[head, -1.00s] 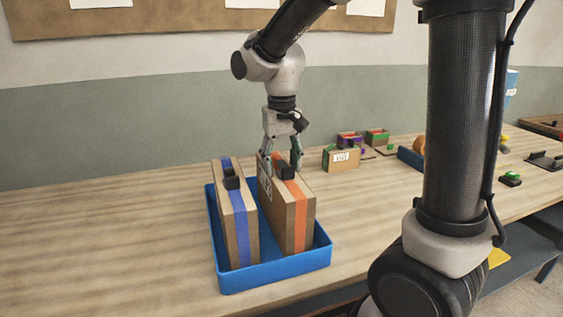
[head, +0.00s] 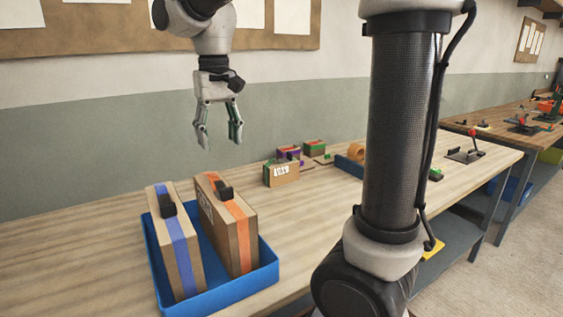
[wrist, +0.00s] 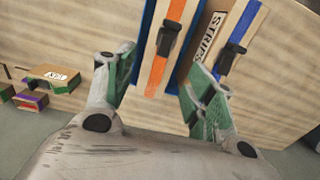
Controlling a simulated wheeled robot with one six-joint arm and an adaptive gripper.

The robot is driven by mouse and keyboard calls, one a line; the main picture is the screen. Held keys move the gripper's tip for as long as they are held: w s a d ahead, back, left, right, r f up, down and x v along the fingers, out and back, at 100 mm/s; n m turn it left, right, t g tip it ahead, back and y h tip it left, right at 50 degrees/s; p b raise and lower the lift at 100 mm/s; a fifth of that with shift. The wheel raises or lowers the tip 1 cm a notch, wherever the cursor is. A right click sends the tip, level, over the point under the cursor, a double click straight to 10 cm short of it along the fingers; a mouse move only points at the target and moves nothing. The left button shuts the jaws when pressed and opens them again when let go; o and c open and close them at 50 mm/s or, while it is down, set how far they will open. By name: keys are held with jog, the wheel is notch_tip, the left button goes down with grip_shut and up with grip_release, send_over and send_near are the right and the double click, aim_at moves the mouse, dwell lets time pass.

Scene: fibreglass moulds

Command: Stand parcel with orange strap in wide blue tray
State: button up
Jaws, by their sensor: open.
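The parcel with the orange strap (head: 241,232) stands upright in the wide blue tray (head: 226,294), in its right part. It has a black handle on top and also shows in the wrist view (wrist: 155,80). A parcel with a blue strap (head: 179,250) stands upright beside it on the left, with a gap between the two. My gripper (head: 218,140) is open and empty, well above the table and clear of both parcels. In the wrist view its fingers (wrist: 158,95) show apart, with the orange-strapped parcel beyond them.
A small labelled box (head: 281,175) and a box with green edges (head: 314,149) stand farther back on the table. An orange roll (head: 356,152) and a second blue tray (head: 348,166) are right of them. The table left of the wide tray is clear.

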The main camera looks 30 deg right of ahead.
jog(key=s+d+f+t, duration=0.2)
jog(key=s+d, duration=0.5)
jog(key=s, duration=0.2)
jog(key=s+d+f+t, duration=0.2)
jog(key=s+d+f, duration=0.1)
jog(key=s+d, duration=0.4)
jog(key=shift+s+f, duration=0.25)
jog(key=shift+s, duration=0.95)
